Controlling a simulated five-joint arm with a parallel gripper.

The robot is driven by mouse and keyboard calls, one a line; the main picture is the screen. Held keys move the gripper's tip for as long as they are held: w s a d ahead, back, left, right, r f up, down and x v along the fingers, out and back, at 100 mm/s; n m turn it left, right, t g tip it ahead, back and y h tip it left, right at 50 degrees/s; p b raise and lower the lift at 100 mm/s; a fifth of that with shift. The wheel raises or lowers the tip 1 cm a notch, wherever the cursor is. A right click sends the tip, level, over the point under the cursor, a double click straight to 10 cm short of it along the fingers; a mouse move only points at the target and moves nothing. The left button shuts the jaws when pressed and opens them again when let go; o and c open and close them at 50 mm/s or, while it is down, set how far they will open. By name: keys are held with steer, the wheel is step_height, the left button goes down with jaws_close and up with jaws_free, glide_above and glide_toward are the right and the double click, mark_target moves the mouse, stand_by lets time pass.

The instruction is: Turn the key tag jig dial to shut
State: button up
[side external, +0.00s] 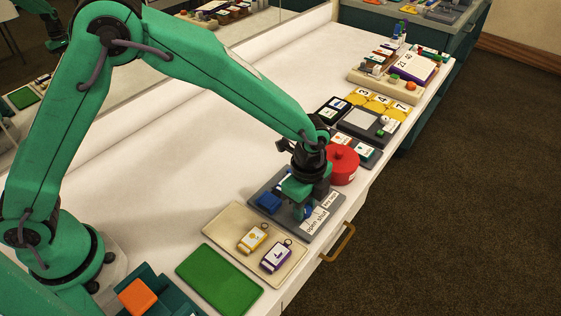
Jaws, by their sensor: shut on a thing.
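The key tag jig (278,221) is a dark grey board on the white bench, with white labels along its front edge, one reading "open" and "shut". A blue block (268,201) sits on its left part. My gripper (304,208) points down over the jig's middle and is shut on the blue dial (308,213), of which only a small part shows beside the fingers. The gripper hides most of the dial, so I cannot tell which way it points.
A cream tray (226,226) with yellow and purple key tags lies left of the jig, then a green mat (218,279). A red round pot (343,166) stands close behind my gripper. More boards line the bench beyond. A drawer handle (338,243) juts out in front.

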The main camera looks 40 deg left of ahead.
steer(key=n, duration=0.4)
steer(key=shift+n, duration=0.4)
steer(key=n, duration=1.4)
steer(key=shift+n, duration=0.4)
steer(key=o, duration=1)
steer(key=shift+c, duration=0.2)
